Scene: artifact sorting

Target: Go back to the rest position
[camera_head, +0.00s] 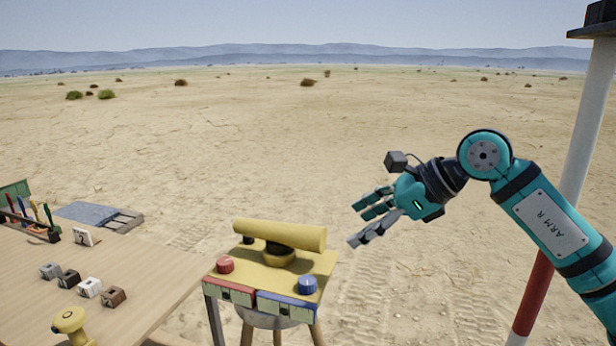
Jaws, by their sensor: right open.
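My right gripper (370,217) is open and empty. It hangs in the air to the right of a yellow device and points to the left. My right arm, marked "ARM R", comes in from the right edge. The yellow device (262,264) has a thick yellow tube on top, a red knob and a blue knob, and stands on legs. The gripper looks apart from it. My left gripper is not in view.
A wooden table (160,275) at the left bears several small blocks (89,287), a numbered card (82,237), a rack of coloured tools (33,222) and a yellow knobbed object (72,325). A red and white pole (560,215) stands behind my right arm. Open sand lies beyond.

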